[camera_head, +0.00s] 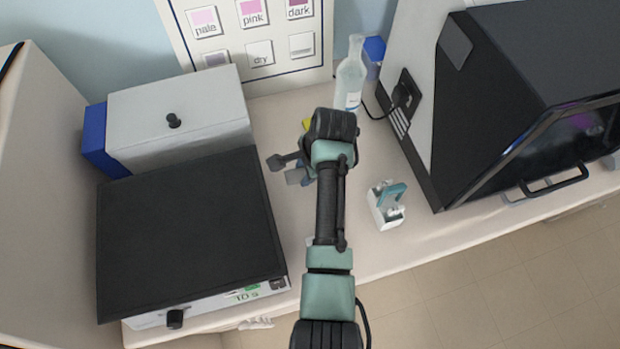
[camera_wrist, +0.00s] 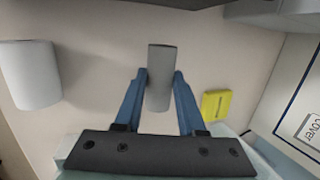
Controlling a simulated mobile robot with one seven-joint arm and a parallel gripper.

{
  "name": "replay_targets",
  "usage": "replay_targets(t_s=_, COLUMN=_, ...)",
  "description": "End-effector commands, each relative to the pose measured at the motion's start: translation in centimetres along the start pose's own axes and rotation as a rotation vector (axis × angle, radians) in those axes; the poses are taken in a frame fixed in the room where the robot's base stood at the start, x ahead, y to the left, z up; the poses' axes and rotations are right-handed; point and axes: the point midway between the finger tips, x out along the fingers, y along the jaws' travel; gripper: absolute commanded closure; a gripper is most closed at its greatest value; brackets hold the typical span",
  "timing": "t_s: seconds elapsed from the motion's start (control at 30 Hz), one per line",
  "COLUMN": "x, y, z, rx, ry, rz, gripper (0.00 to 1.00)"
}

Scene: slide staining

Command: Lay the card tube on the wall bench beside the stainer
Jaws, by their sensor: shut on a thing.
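The card tube is a plain grey cylinder (camera_wrist: 160,75) between the two blue fingers of my gripper (camera_wrist: 160,78) in the wrist view. The fingers are shut on its sides, and its far end sticks out past the fingertips. In the head view my gripper (camera_head: 306,176) is over the wall bench (camera_head: 280,130), largely hidden by my arm, with a small grey end of the tube showing (camera_head: 295,176). Whether the tube touches the bench cannot be told. A large black machine with a dark window (camera_head: 500,110), seemingly the stainer, stands on the bench at the right.
A flat black-topped unit (camera_head: 190,230) and a grey box (camera_head: 180,115) fill the bench's left. A clear bottle (camera_head: 350,78) stands at the back. A small white and teal item (camera_head: 388,204) sits near the black machine. A yellow block (camera_wrist: 216,104) lies near my gripper.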

Motion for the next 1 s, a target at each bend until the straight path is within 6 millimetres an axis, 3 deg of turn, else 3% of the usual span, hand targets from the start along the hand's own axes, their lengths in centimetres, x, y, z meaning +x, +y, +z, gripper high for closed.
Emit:
replay_targets(t_s=0.33, x=4.0, y=1.0, z=-0.6, rx=-0.001, ry=0.0, rz=0.002, gripper=1.0)
replay_targets(t_s=1.0, x=5.6, y=1.4, z=-0.8, rx=-0.002, ry=0.0, rz=0.002, gripper=1.0)
